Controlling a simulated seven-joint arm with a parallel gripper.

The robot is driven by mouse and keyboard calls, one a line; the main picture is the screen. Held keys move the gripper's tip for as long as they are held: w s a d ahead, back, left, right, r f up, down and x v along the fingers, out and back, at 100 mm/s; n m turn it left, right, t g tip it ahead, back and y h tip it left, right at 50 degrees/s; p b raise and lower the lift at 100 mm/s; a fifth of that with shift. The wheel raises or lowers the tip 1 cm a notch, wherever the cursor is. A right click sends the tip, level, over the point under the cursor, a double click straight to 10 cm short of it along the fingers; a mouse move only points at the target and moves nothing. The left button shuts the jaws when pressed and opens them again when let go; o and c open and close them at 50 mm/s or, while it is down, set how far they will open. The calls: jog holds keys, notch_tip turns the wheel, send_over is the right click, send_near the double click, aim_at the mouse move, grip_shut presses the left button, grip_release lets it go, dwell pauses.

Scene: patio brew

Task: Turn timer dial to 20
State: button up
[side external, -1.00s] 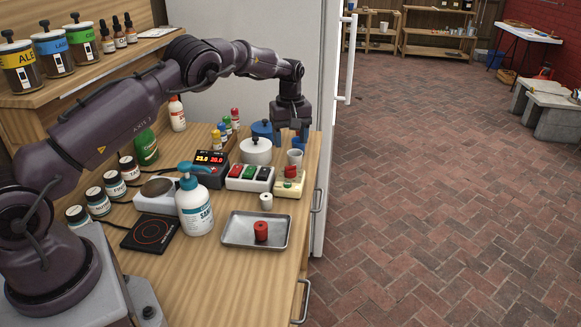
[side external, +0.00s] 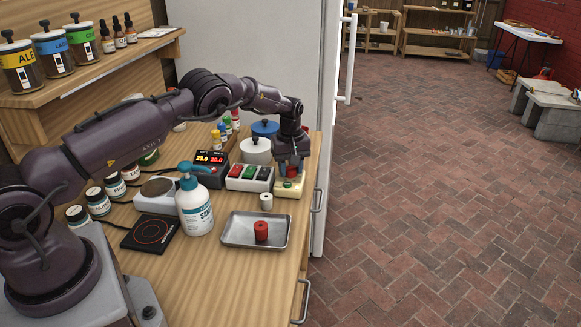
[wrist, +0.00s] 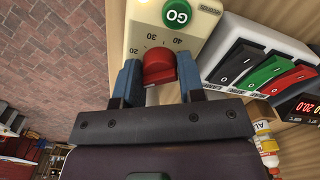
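The red timer dial (wrist: 158,65) sits on the cream timer box (wrist: 140,14), below a green GO button (wrist: 177,12) in the wrist view. The marks 20, 30 and 40 show around it, with 20 on the left. I cannot make out where its pointer stands. My gripper (wrist: 160,62) has one blue finger on each side of the dial. The fingertips are very close to it; whether they press on it is unclear. In the side external view, my gripper (side external: 291,167) is down over the timer box (side external: 285,191) and partly hides it.
A switch box (side external: 248,178) with red, green and black rockers stands just left of the timer, beside the red-lit display unit (side external: 211,170). A sanitizer bottle (side external: 194,208), a white spool (side external: 266,201) and a metal tray (side external: 237,239) with a red cylinder (side external: 261,231) stand nearer the front.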

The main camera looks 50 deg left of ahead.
jog(key=c, duration=0.4)
jog(key=shift+o, duration=0.2)
dwell(0.8)
jog(key=o, duration=0.9)
jog(key=shift+r, duration=0.1)
notch_tip(320, 180, up, 13)
jog(key=shift+f, duration=0.1)
